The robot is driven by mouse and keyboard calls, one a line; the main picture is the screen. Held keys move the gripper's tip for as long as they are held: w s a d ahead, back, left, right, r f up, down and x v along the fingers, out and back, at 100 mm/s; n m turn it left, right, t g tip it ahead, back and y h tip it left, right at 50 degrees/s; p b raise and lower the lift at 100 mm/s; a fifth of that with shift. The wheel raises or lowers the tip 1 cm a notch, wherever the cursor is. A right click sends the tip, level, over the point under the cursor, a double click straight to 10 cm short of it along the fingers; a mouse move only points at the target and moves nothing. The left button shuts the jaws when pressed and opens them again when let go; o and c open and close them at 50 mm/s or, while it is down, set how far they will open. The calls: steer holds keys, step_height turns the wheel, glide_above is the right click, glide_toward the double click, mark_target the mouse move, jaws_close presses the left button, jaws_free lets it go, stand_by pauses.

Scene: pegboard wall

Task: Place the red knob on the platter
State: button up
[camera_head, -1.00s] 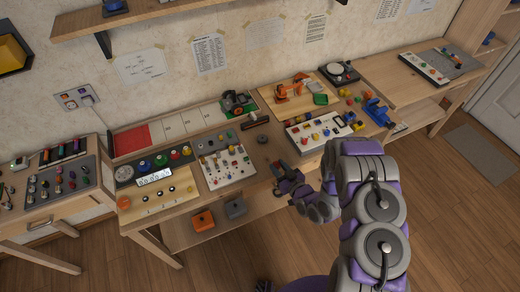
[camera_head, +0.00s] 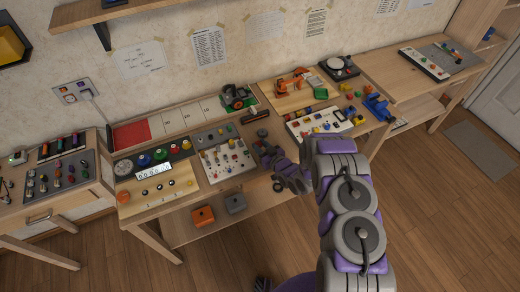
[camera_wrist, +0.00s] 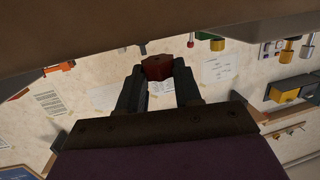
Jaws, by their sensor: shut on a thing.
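My gripper (camera_wrist: 158,85) is shut on a dark red knob (camera_wrist: 157,66), which shows between its fingertips in the wrist view. In the head view my gripper (camera_head: 265,150) is over the middle of the workbench, just right of a white panel of small knobs and switches. The red knob cannot be made out there.
The white knob panel (camera_head: 228,163) lies left of my gripper. Another white panel (camera_head: 320,122) with coloured parts and a blue vise (camera_head: 377,106) are to the right. An orange robot-arm model (camera_head: 291,84) stands between my gripper and the turntable. A shelf (camera_head: 130,10) juts from the wall.

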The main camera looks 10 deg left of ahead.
steer(key=shift+w+a, duration=0.3)
steer(key=shift+w, duration=0.35)
steer(key=shift+f, duration=0.2)
step_height(320, 180, down, 3)
steer(key=shift+w+f+b, duration=0.1)
steer(key=shift+f+b, duration=0.05)
steer(key=shift+b, duration=0.35)
steer(key=o, duration=1)
steer(key=p+v, duration=0.1)
steer(key=v, duration=1.1)
steer(key=shift+d, duration=0.1)
